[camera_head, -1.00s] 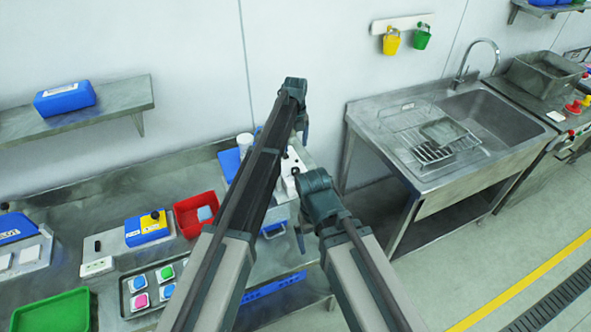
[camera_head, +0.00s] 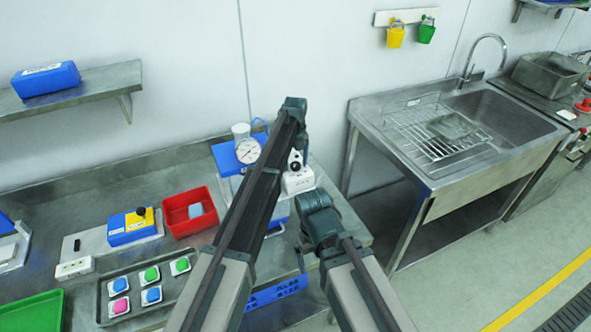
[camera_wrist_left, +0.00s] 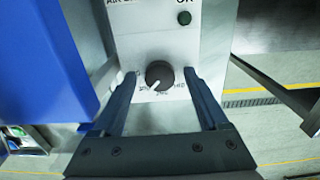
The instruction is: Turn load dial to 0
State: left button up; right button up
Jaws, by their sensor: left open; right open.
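In the left wrist view a black round dial (camera_wrist_left: 159,75) with a white pointer mark sits on a white panel (camera_wrist_left: 150,30). The pointer points down and to the left; the small print around it is too blurred to read. My left gripper (camera_wrist_left: 164,76) is open, with one finger on each side of the dial; I cannot tell whether they touch it. In the head view a white unit (camera_head: 298,181) with a dark knob stands beside my left arm, which partly hides it. My right gripper (camera_head: 302,258) hangs lower, at the bench's front edge, away from the unit.
A blue device with a round gauge (camera_head: 248,151) stands left of my left arm. A red bin (camera_head: 178,228), a blue-yellow box (camera_head: 130,238) and a tray of coloured blocks (camera_head: 110,285) lie further left. A sink (camera_head: 490,125) stands right, across a gap.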

pick_arm(q)
jog(key=shift+f, duration=0.15)
jog(key=shift+c, duration=0.4)
grip_shut()
